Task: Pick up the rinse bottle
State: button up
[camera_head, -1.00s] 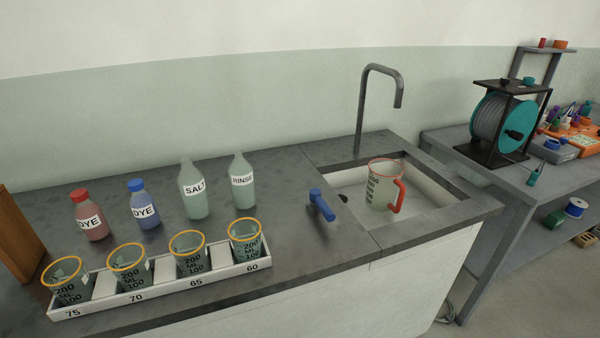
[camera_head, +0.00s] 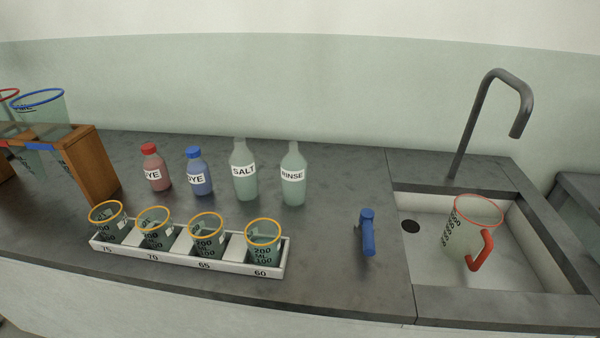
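The rinse bottle (camera_head: 293,180) stands upright on the dark grey counter (camera_head: 330,220). It is pale green and see-through, with a white label reading RINSE. It is the rightmost in a row of bottles, just right of the similar SALT bottle (camera_head: 244,172), with a small gap between them. My gripper is not in view.
Left of SALT stand a blue dye bottle (camera_head: 199,172) and a red dye bottle (camera_head: 155,169). In front is a white tray (camera_head: 160,264) of several yellow-rimmed beakers. Right are a blue-handled valve (camera_head: 368,233), a sink with a red-handled jug (camera_head: 467,230), and a tall tap (camera_head: 485,110). A wooden rack (camera_head: 99,165) stands left.

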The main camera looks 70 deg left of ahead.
aim_at(294, 164)
jog(key=u, duration=0.7)
jog(key=i, duration=0.85)
jog(key=u, duration=0.95)
